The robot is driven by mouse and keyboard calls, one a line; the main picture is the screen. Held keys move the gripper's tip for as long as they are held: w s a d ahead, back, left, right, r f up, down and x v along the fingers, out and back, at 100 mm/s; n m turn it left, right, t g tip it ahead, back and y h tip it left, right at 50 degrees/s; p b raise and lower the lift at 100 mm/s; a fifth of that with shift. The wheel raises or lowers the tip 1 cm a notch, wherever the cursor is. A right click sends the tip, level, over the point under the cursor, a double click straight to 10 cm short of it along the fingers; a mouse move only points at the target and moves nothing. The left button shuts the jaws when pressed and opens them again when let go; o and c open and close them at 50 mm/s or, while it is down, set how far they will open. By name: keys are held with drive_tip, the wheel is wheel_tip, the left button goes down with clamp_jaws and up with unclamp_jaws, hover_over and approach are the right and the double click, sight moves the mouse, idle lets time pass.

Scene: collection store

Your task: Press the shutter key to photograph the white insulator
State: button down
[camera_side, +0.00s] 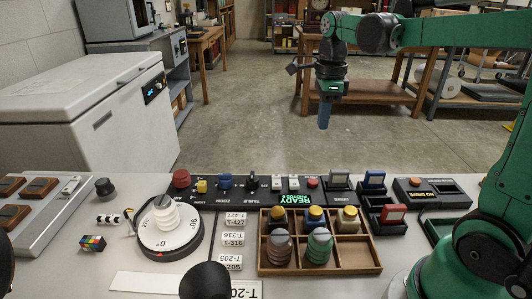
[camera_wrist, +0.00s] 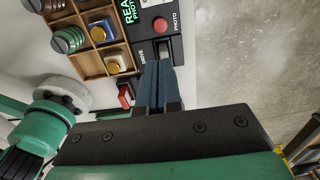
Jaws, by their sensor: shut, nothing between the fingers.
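The white insulator (camera_side: 165,212) stands upright on the round turntable (camera_side: 182,236) at the left of the table in the side view. Behind it runs a black control panel (camera_side: 262,200) with a lit green display (camera_side: 283,200) that reads READY. A red button (camera_side: 313,183) sits near its right end; the wrist view shows it (camera_wrist: 160,24) beside the word PHOTO. Which control is the shutter key I cannot tell for certain. My gripper (camera_side: 323,124) is shut and empty, high above the table. In the wrist view its blue fingertips (camera_wrist: 157,64) overlap the panel's end by the grey key (camera_wrist: 163,46).
A wooden compartment tray (camera_side: 320,271) holds several insulators in front of the panel. Number cards (camera_side: 233,239) lie left of it. Air around my gripper is clear.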

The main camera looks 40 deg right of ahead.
sight(314, 181)
drive_tip(key=f, duration=1.4)
drive_tip(key=shift+w, duration=0.2)
drive_tip(key=shift+f, duration=1)
drive_tip(key=shift+w+r, duration=0.1)
drive_tip(key=shift+r, duration=0.05)
wheel_tip(314, 181, up, 14)
drive_tip(key=shift+s+r, duration=0.2)
drive_tip(key=shift+s, duration=0.05)
idle(0.4)
